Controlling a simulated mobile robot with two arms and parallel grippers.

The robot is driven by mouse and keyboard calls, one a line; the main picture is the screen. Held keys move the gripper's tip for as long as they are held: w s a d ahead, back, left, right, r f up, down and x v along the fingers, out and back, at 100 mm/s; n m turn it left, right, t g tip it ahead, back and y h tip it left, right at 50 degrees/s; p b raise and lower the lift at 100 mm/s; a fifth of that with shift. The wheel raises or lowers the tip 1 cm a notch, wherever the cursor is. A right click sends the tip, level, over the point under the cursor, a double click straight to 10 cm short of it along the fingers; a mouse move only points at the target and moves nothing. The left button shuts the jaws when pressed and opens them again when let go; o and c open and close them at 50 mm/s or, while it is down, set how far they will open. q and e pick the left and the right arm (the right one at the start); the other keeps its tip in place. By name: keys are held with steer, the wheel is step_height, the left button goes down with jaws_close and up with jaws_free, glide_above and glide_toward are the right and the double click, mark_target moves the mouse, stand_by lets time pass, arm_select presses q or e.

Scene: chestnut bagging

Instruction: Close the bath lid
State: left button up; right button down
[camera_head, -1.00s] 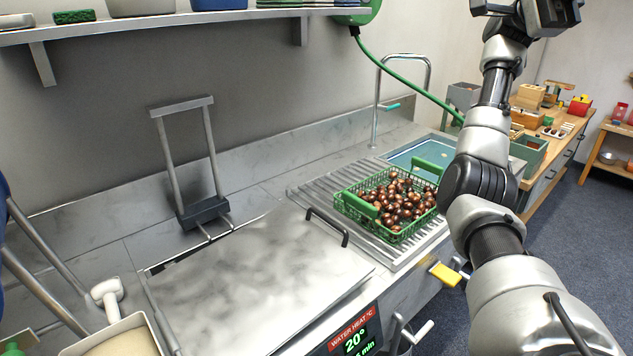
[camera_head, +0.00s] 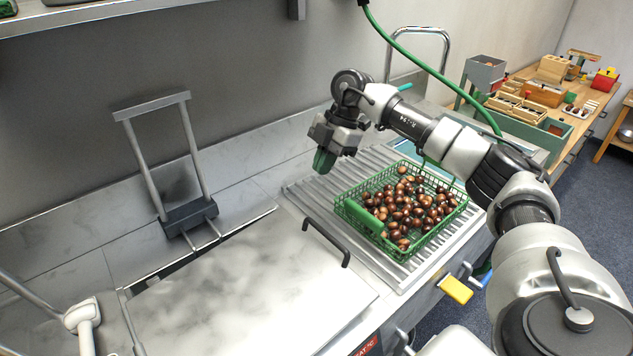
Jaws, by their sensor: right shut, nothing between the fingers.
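The bath lid (camera_head: 235,285) is a wide shiny metal plate lying about flat over the bath in the front counter. A black bar handle (camera_head: 327,243) stands on its right edge. A dark gap shows along its back left edge; I cannot tell whether the lid sits fully down. My right gripper (camera_head: 323,161) is shut and empty, with green fingertips pointing down. It hangs above the back of the ribbed drainer, behind the lid handle and apart from it. My left gripper is out of view.
A green wire basket (camera_head: 352,216) of chestnuts stands on the ribbed drainer (camera_head: 381,267), right of the lid. A metal frame (camera_head: 149,165) rises behind the lid. A green hose (camera_head: 432,72) hangs at the back. A yellow handle (camera_head: 456,289) juts from the counter front.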

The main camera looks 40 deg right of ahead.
steer(key=p, duration=0.2)
glide_above(310, 219)
steer(key=a, duration=0.1)
step_height(310, 219, down, 9)
steer(key=shift+d+f+p, duration=0.3)
steer(key=shift+d+f, duration=0.15)
steer(key=shift+f, duration=0.4)
steer(key=shift+d+f, duration=0.25)
steer(key=shift+f, duration=0.45)
